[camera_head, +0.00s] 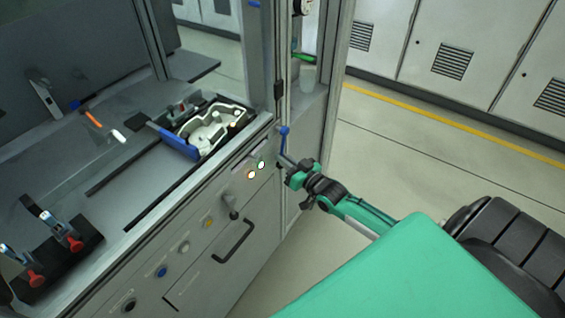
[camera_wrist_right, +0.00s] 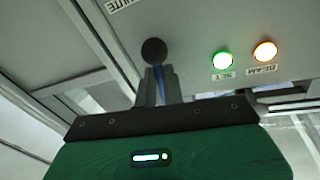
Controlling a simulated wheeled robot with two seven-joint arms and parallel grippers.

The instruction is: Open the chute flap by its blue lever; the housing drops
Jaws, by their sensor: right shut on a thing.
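In the right wrist view the fingers (camera_wrist_right: 160,88) close around a blue strip of the lever (camera_wrist_right: 161,82), with a dark round knob beyond. A pale metal housing (camera_head: 213,128) sits in a dark fixture on the bench, behind a blue bar. I cannot make out the chute flap. My left gripper is not in view.
A green and an orange light (camera_head: 251,175) glow on the panel beside the lever. A black handle (camera_head: 233,241) and several buttons are on the cabinet front. Red-handled clamps (camera_head: 75,243) stand at the bench's left. Open floor (camera_head: 400,160) lies to the right.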

